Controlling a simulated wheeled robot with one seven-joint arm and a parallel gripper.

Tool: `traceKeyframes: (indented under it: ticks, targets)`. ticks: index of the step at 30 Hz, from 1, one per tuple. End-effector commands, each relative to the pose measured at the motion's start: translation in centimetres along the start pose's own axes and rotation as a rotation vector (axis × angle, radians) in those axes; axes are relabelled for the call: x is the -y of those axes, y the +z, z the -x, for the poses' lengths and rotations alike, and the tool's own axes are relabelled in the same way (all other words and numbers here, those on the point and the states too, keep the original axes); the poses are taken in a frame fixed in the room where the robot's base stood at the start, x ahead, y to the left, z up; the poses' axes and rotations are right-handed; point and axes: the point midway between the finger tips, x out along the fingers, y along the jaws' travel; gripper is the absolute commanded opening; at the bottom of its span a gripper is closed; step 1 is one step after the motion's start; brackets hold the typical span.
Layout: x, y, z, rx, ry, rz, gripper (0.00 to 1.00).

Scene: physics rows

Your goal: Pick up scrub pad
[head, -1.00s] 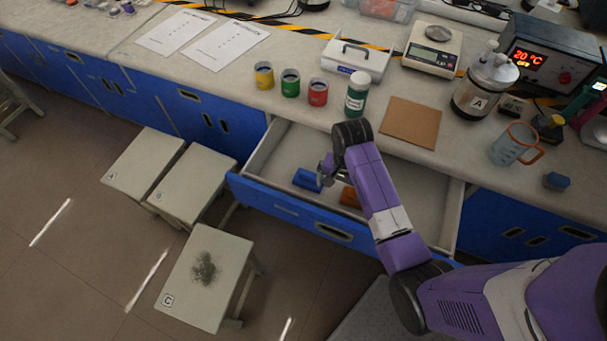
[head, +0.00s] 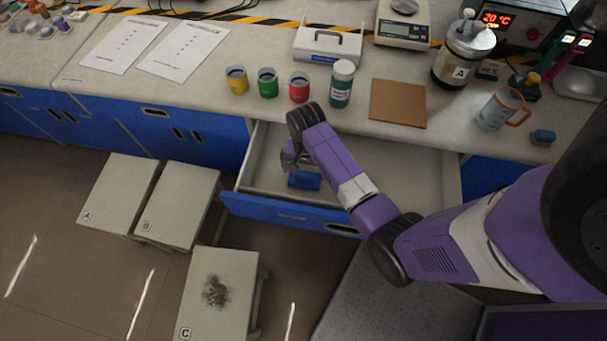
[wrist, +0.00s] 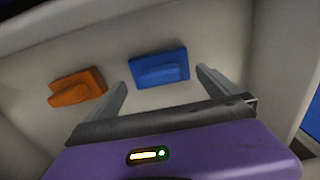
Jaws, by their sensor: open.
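The open drawer (head: 400,165) holds a blue block-like pad (head: 305,181) with a raised part on top. It also shows in the wrist view (wrist: 158,67), lying flat near the drawer wall. An orange piece of similar shape (wrist: 77,87) lies to its left in the wrist view; my arm hides it in the head view. I cannot tell for sure which piece is the scrub pad. My gripper (wrist: 161,78) is open and empty over the drawer, with the blue pad between its fingers in the picture, apart from them. The head view (head: 298,162) shows it just above the pad.
The drawer's walls surround both pieces closely. On the counter above stand yellow, green and red cups (head: 268,83), a green-labelled bottle (head: 342,84), a brown board (head: 398,103) and a glass mug (head: 497,109). Stool C (head: 235,270), with a dark smudge, stands left of the drawer front.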

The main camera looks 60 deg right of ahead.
Motion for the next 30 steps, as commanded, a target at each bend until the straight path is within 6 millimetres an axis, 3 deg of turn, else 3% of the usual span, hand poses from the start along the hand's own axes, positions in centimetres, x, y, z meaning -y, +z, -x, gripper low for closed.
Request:
traceKeyframes:
  ticks: [9,17,24,30]
  targets:
    - [0.1,0.2,-4.0,0.001,0.001,-0.001,1.0]
    - [0.1,0.2,-4.3,-0.001,0.0,0.0,1.0]
    - [0.1,0.2,-4.3,0.0,0.0,0.0,0.57]
    - [0.1,0.2,-4.3,0.0,0.0,0.0,0.55]
